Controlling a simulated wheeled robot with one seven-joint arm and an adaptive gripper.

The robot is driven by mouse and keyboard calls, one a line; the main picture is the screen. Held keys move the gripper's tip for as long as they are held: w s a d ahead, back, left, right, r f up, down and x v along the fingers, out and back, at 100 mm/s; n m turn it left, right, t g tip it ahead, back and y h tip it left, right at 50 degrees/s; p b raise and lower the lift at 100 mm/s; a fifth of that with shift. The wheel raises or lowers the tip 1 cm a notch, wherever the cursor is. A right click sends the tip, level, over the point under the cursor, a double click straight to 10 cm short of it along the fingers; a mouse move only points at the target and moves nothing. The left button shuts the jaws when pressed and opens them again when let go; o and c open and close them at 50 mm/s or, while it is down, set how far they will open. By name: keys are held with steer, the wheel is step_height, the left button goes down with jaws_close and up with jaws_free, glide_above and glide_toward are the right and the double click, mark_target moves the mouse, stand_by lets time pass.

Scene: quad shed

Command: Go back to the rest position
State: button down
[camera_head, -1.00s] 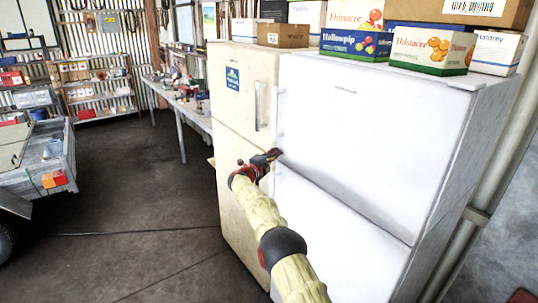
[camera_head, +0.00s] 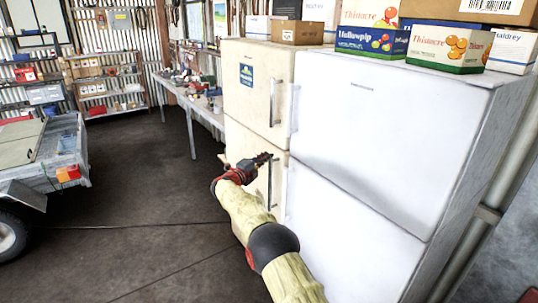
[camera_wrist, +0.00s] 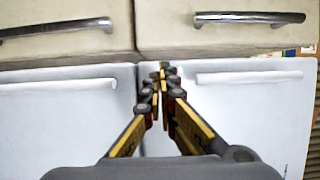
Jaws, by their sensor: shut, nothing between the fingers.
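My gripper (camera_head: 262,160) is shut and empty, in front of the cream fridge (camera_head: 251,95) near its lower door. My arm reaches up to it from the bottom of the head view. In the wrist view my gripper (camera_wrist: 162,72) has its fingertips together, with white fridge doors (camera_wrist: 70,115) and cream doors (camera_wrist: 225,38) beyond them. I cannot tell whether the fingertips touch a door. The doors look closed.
A white fridge (camera_head: 375,140) stands right of the cream one, with several boxes (camera_head: 372,40) on top. A workbench (camera_head: 190,97) and a shelf rack (camera_head: 108,85) stand behind. A trailer (camera_head: 50,160) is at the left. The dark floor (camera_head: 130,200) between is clear.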

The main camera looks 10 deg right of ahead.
steer(key=w+a+f+n+t+y, duration=0.1)
steer(key=w+a+f+n+y, duration=0.1)
steer(key=a+f+n+y, duration=1.1)
steer(key=s+a+r+n+g+y, duration=0.1)
steer(key=s+a+n+g, duration=0.25)
steer(key=s, duration=0.35)
steer(key=s+a+n+g+y, duration=0.1)
steer(key=s+a+n+g, duration=0.1)
steer(key=s+n, duration=0.35)
steer(key=s+d+r+n+g+h, duration=0.1)
steer(key=s+d+r, duration=0.3)
steer(key=s+d, duration=0.6)
steer(key=s+d+r+n+g+h+b, duration=0.1)
steer(key=s+d+r, duration=0.4)
steer(key=s, duration=2.4)
steer(key=s+d+r+n+g+h, duration=0.1)
steer(key=s+d+r, duration=0.3)
steer(key=s+d, duration=1.1)
steer(key=shift+s+d+r+g+b, duration=0.2)
steer(key=shift+s+r+g+b, duration=0.15)
steer(key=shift+s, duration=1.8)
